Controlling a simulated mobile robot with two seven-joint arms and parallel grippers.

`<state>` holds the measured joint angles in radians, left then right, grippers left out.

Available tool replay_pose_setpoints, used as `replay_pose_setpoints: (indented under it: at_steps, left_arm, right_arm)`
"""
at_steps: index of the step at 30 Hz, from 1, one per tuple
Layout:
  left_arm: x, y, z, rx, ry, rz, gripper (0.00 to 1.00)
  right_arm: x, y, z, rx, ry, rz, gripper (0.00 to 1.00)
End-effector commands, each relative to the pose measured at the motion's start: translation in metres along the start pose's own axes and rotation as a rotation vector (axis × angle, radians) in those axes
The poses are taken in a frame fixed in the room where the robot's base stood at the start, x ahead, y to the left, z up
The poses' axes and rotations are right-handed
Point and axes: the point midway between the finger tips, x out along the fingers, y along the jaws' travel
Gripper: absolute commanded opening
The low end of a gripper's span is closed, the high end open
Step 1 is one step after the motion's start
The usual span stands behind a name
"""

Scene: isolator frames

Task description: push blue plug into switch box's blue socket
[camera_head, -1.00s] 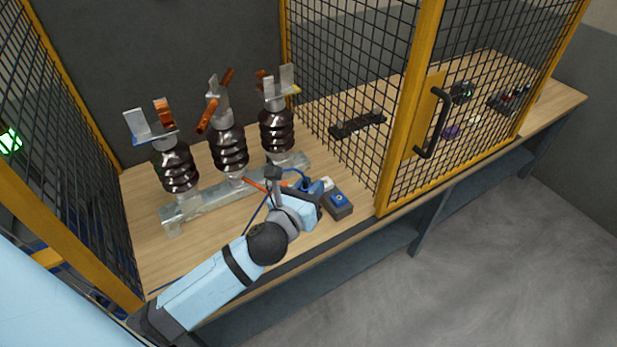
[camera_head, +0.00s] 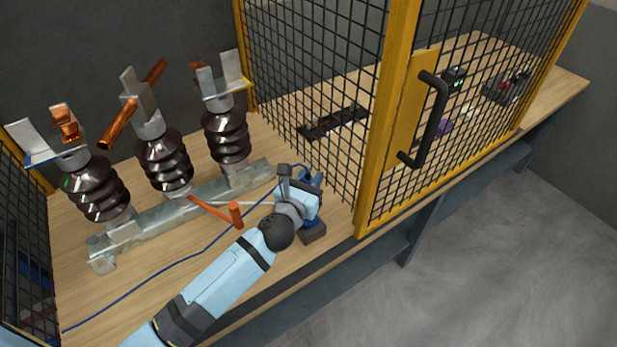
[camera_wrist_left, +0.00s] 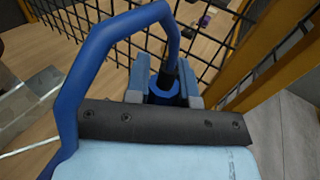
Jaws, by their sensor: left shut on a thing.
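My left gripper (camera_head: 313,182) is shut on the blue plug. In the left wrist view the plug (camera_wrist_left: 163,90) sits between the two grey-blue fingers, and its thick blue cable (camera_wrist_left: 100,48) arches up and loops back. The dark grey switch box (camera_head: 314,234) lies on the bench, directly below and mostly behind the gripper in the head view. Its blue socket is hidden, so I cannot tell whether the plug touches it. My right gripper is not in view.
Three brown insulators (camera_head: 165,162) stand on a metal rail (camera_head: 160,222) at the left. An orange-handled tool (camera_head: 236,214) lies near the arm. The blue cable (camera_head: 190,257) crosses the bench. A yellow-framed mesh door (camera_head: 385,120) stands close on the right.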

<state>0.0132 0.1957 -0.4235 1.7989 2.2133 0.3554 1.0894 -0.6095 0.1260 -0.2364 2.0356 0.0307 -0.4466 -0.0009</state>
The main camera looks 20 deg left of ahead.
Motion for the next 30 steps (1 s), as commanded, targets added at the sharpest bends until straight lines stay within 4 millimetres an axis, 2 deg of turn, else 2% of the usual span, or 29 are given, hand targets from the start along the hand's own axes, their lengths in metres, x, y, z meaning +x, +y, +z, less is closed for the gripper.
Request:
replay_pose_setpoints:
  at_steps: [3,9,23,30]
  left_arm:
    - [0.0,0.0,0.001,0.0,0.0,0.0,0.0]
    - [0.0,0.0,0.002,-0.002,0.0,0.001,0.0]
    - [0.0,0.0,-0.044,-0.001,0.001,0.0,0.0]
    - [0.0,0.0,-0.057,-0.001,0.0,0.001,0.0]
  right_arm:
    - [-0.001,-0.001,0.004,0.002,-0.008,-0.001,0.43]
    - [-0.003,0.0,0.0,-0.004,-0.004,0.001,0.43]
    - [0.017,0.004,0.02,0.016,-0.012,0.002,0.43]
    - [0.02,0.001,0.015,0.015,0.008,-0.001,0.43]
